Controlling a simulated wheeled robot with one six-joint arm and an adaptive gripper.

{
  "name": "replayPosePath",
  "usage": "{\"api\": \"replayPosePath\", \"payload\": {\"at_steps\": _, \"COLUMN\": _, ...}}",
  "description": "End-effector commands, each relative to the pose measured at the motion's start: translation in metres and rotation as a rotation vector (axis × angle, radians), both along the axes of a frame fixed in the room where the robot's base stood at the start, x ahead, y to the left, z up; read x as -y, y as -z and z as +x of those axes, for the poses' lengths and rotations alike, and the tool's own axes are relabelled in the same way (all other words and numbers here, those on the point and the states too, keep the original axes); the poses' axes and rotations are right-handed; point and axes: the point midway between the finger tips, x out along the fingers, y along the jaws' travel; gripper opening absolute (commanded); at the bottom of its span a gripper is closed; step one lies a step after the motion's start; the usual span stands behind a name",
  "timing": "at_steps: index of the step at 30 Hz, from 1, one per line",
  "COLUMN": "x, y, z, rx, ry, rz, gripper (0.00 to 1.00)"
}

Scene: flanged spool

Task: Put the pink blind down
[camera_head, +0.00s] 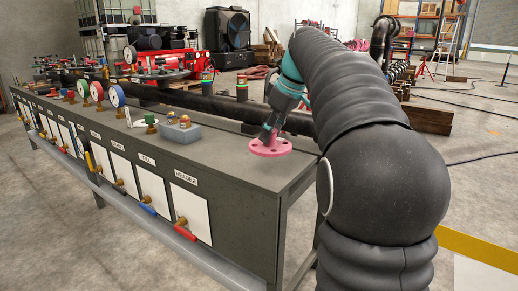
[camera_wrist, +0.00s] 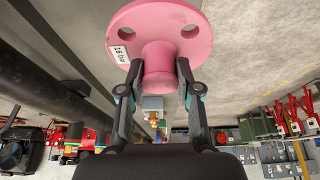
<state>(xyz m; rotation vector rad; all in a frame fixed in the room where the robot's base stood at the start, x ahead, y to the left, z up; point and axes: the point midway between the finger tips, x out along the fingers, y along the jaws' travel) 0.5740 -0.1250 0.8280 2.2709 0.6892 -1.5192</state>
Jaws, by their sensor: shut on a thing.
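The pink blind (camera_head: 270,147) is a round flange with bolt holes and a short hub. In the head view it is at the near right end of the grey bench top (camera_head: 225,160), flange side down. I cannot tell whether it touches the top or hangs just above it. My gripper (camera_head: 270,131) is above it, shut on its hub. In the wrist view the blind (camera_wrist: 160,28) shows a white "16 bar" label, and the two fingers of my gripper (camera_wrist: 159,88) press on either side of the hub.
A black pipe (camera_head: 215,105) runs along the back of the bench. A grey-blue block with brass fittings (camera_head: 180,131) and several gauges (camera_head: 117,97) stand to the left. The top around the blind is bare. The bench's right end edge is close by.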

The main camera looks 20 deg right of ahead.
Motion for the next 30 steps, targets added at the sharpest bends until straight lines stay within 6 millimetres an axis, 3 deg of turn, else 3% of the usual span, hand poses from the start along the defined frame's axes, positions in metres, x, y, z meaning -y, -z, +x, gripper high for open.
{"api": "replayPosePath", "payload": {"at_steps": 6, "x": 0.003, "y": 0.022, "z": 0.038, "rx": 0.002, "ry": 0.003, "rz": 0.000, "gripper": 0.00}}
{"api": "replayPosePath", "payload": {"at_steps": 12, "x": 0.004, "y": 0.034, "z": 0.059, "rx": 0.004, "ry": 0.003, "rz": 0.000, "gripper": 0.00}}
{"api": "replayPosePath", "payload": {"at_steps": 17, "x": 0.005, "y": 0.038, "z": 0.063, "rx": 0.004, "ry": 0.004, "rz": 0.000, "gripper": 0.00}}
{"api": "replayPosePath", "payload": {"at_steps": 26, "x": 0.005, "y": 0.071, "z": 0.063, "rx": 0.003, "ry": 0.004, "rz": 0.000, "gripper": 0.00}}
{"api": "replayPosePath", "payload": {"at_steps": 30, "x": 0.005, "y": 0.077, "z": 0.063, "rx": 0.004, "ry": 0.004, "rz": 0.000, "gripper": 0.00}}
